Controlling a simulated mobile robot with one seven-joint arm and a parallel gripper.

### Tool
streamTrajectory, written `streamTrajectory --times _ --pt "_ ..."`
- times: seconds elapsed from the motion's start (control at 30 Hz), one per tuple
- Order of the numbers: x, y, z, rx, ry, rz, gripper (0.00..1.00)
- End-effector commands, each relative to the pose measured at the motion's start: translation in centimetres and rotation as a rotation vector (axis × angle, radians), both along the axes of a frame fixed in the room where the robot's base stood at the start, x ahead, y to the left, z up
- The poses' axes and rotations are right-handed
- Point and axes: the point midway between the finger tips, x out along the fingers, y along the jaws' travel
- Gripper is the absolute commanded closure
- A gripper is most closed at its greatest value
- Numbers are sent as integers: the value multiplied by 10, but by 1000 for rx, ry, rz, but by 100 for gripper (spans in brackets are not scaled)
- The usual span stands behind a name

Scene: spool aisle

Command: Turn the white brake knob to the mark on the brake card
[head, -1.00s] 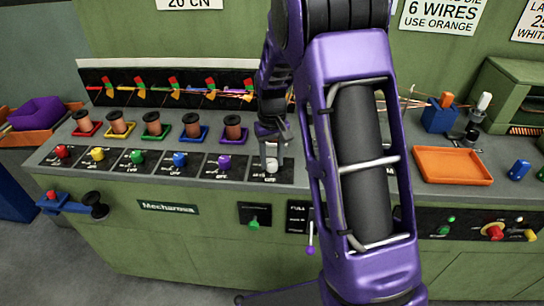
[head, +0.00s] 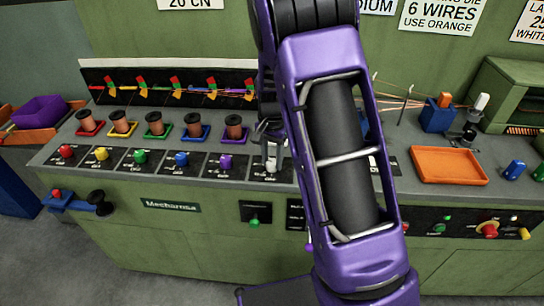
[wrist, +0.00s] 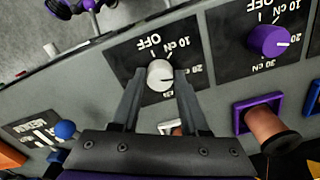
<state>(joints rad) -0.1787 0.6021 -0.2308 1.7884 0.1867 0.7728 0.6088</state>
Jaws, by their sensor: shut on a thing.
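The white brake knob (wrist: 160,73) sits on a black dial plate marked OFF, 10 cN, 20 cN and 30 cN in the wrist view. My gripper (wrist: 159,76) is shut on it, one finger on each side. In the head view the white knob (head: 271,165) is at the right end of the row of knobs, with my gripper (head: 271,150) over it. I cannot make out where its pointer stands. A white card (head: 190,4) at the top edge seems to read 20 or 26 CN and is cut off. I cannot tell which card is the brake card.
The purple knob (wrist: 268,40) is beside the white one, with a purple spool holder (wrist: 258,108) near my gripper. Copper spools (head: 154,124) stand behind the knobs. An orange tray (head: 449,166) and a blue block (head: 438,116) are to the right. My arm hides the bench middle.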

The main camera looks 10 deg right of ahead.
Motion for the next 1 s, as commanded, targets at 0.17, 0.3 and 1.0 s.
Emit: streamTrajectory --times 0.17,0.3,1.0 --pt "1 0 2 0 -3 -66 100" --pt "1 0 1 0 -3 -93 100" --pt "1 0 1 1 -2 -104 26"
